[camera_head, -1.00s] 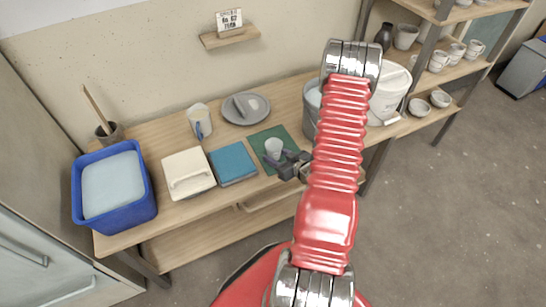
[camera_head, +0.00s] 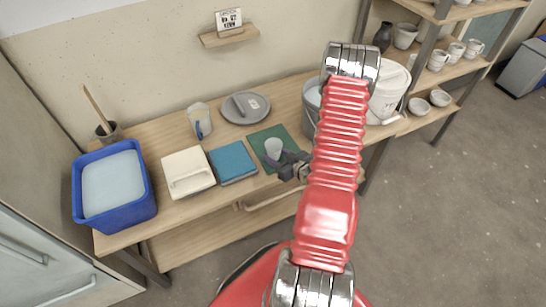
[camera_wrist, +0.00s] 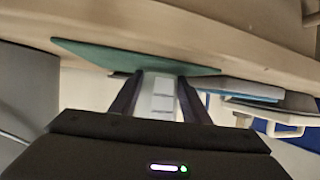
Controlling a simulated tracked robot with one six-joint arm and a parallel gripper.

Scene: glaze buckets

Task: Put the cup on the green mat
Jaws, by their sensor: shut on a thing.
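The small pale cup (camera_head: 273,147) is at the green mat (camera_head: 258,138) in the head view, upright as far as I can see. My gripper (camera_head: 282,160) reaches in from the right and is shut on the cup. In the wrist view the cup (camera_wrist: 158,97) is between the two dark fingers, with the green mat (camera_wrist: 105,58) behind it. The cup's bottom is hidden, so I cannot tell whether it touches the mat.
A blue square block (camera_head: 232,162) and a cream box (camera_head: 187,172) are left of the mat. A grey bucket (camera_head: 309,110) is close on the right. A blue tub (camera_head: 118,218) is far left.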

